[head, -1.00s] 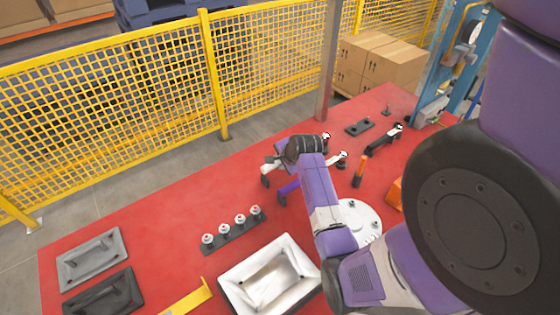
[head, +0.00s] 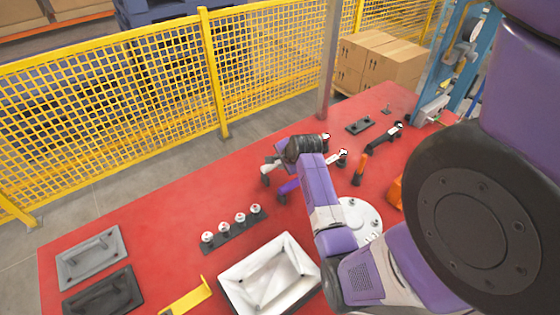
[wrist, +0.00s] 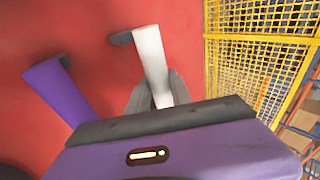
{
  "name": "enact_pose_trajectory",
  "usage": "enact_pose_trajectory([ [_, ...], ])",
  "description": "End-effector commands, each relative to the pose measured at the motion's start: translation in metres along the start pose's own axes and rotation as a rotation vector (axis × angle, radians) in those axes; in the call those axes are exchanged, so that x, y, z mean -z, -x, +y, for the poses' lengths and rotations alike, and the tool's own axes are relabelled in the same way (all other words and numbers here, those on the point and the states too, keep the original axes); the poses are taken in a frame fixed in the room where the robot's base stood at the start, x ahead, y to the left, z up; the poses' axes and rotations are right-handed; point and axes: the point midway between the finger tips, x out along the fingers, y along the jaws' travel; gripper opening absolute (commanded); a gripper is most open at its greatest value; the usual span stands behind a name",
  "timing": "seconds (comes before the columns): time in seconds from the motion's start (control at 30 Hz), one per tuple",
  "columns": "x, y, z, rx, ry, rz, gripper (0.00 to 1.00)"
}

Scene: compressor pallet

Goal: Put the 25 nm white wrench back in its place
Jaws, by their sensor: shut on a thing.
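The white wrench (wrist: 151,60) is a pale bar with a dark piece at its end. My gripper (wrist: 158,92) is shut on it, with dark grey fingers on either side. In the head view the white wrench (head: 271,165) sticks out left of my gripper, and a round head shows on the other side. My gripper covers its middle. A purple wrench (wrist: 57,88) lies roughly parallel and apart from it; it also shows in the head view (head: 289,187). I cannot tell whether the white wrench touches the table.
An orange-handled tool (head: 359,170) and a black wrench (head: 383,139) are to the right. A black block (head: 360,126) sits behind. A row of knobs (head: 230,238), a white tray (head: 235,290) and two plates (head: 75,262) stand in front and left. A yellow fence (head: 150,90) runs behind the red table (head: 150,220).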

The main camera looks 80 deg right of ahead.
Motion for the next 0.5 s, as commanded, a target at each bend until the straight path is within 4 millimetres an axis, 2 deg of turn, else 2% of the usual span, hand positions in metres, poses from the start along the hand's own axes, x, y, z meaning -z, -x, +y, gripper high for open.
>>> enact_pose_trajectory([
  [0.5, -0.0002, -0.0069, 0.0043, 0.004, 0.0, 0.002, 0.0],
])
